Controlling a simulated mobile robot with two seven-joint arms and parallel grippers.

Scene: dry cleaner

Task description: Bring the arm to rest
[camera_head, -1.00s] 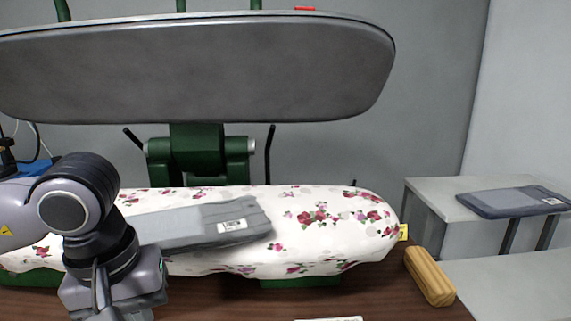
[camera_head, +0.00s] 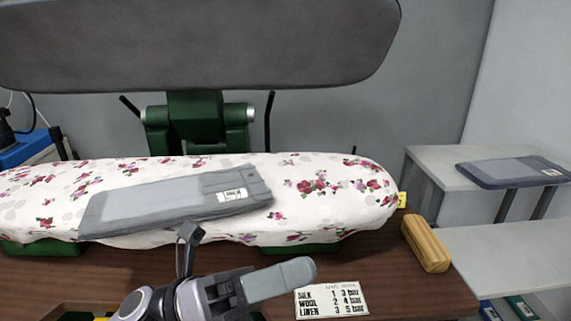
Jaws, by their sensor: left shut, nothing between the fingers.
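My left gripper (camera_head: 295,273) is at the bottom middle of the head view, above the brown table (camera_head: 380,275) in front of the ironing board. It points right, and its fingers are shut with nothing between them. A folded grey garment (camera_head: 150,203) with a white label lies on the flowered ironing board (camera_head: 355,205), behind the gripper and apart from its fingers. My right gripper is not in view.
The dark upper press plate (camera_head: 200,45) hangs above the board. A card with pressure figures (camera_head: 332,300) lies just right of my gripper. A wooden block (camera_head: 426,243) is at the table's right end. Another folded garment (camera_head: 512,172) lies on the white side table (camera_head: 432,165).

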